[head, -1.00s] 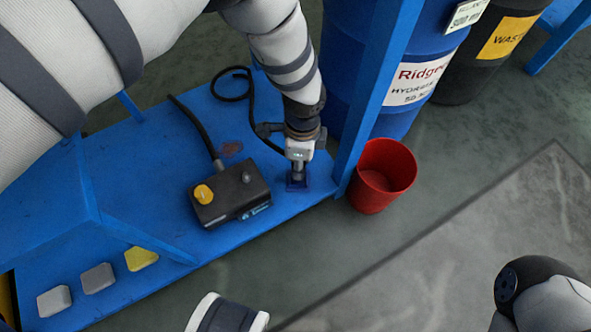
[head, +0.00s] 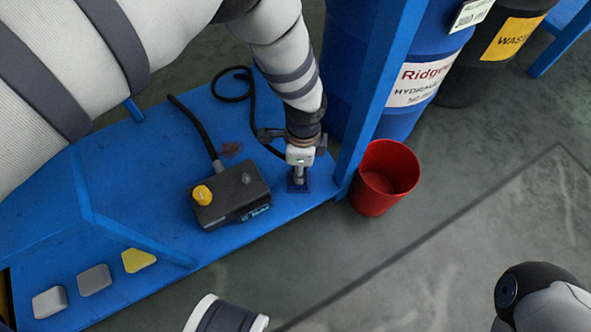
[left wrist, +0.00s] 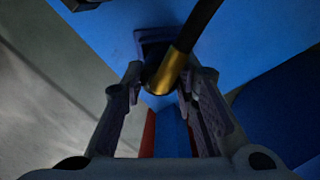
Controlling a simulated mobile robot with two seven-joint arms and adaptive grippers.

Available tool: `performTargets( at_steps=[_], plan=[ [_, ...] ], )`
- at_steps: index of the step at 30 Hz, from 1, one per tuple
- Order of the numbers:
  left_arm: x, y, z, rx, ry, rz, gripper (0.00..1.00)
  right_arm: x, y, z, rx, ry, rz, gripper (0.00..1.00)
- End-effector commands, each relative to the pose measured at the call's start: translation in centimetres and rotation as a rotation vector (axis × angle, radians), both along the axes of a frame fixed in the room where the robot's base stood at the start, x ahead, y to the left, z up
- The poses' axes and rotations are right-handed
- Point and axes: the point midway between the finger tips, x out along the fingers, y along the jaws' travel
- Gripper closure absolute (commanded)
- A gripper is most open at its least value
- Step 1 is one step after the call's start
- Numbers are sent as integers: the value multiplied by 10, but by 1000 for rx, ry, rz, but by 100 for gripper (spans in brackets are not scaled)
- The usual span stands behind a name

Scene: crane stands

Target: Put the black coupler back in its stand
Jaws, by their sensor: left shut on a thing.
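The coupler (left wrist: 155,84) is a dark end piece with a brass collar (left wrist: 171,68) and a black hose, seen between the fingers in the left wrist view. My left gripper (left wrist: 158,92) is shut on it. In the head view my left gripper (head: 299,172) points down over a small dark blue stand (head: 298,189) near the bench's right end. The stand also shows behind the coupler in the left wrist view (left wrist: 150,38). The fingers hide the coupler in the head view, and I cannot tell whether it is seated. My right gripper is not in view.
A black box (head: 236,193) with a yellow knob lies on the blue bench (head: 130,175) left of the stand. A blue post (head: 372,100) and a red bucket (head: 385,177) are close on the right. Blue (head: 405,115) and black drums stand behind.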

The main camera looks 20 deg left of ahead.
Motion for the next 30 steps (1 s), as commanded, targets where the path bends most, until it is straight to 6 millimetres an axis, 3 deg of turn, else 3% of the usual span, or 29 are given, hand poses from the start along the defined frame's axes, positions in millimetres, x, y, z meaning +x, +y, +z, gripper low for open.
performTargets(
  at_steps=[8, 9, 11, 25, 30],
  plan=[
    [0, 0, -12, 0, 0, 0, 100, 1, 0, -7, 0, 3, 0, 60],
    [0, 0, -11, 0, -1, 0, 64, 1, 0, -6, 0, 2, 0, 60],
    [0, 0, -11, 0, -1, 0, 50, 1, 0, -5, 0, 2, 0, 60],
    [0, 0, -10, 0, 0, -1, 50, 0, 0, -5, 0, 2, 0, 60],
    [0, 0, 2, 0, 0, 0, 50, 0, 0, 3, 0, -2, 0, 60]
  ],
)
